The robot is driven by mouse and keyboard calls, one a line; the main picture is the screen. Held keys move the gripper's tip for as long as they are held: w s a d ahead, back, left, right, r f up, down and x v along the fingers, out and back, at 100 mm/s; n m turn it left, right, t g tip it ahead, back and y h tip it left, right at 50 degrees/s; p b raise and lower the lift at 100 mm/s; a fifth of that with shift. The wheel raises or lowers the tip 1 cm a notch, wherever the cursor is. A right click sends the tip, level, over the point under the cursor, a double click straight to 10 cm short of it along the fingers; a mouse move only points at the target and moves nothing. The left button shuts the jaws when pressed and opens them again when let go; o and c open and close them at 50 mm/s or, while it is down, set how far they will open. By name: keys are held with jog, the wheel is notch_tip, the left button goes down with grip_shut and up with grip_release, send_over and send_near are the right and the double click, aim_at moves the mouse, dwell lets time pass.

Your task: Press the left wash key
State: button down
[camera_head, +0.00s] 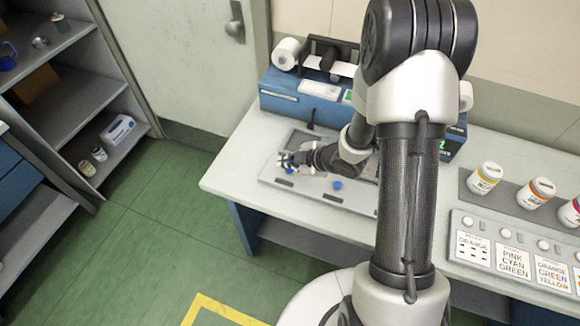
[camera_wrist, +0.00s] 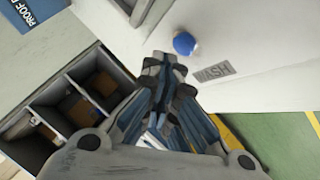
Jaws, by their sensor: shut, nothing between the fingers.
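A round blue key (camera_wrist: 184,43) with a dark WASH label (camera_wrist: 213,73) beside it shows in the wrist view, just past my fingertips and to their right. My gripper (camera_wrist: 166,62) is shut and empty, with a small gap in the picture between its tips and the key. In the head view my gripper (camera_head: 284,160) is over the left part of a grey panel (camera_head: 310,191) on the bench. A blue key (camera_head: 337,185) shows on the panel to its right.
The blue machine (camera_head: 305,103) with white rolls stands behind the panel. Several jars (camera_head: 485,178) and a board of labelled cards (camera_head: 510,254) are at the bench's right. Shelves (camera_head: 75,105) stand at the far left. The bench's left end (camera_head: 225,184) is clear.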

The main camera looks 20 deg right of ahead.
aim_at(289, 172)
notch_tip(289, 172, up, 5)
jog(key=p, duration=0.4)
dwell(0.3)
dwell(0.6)
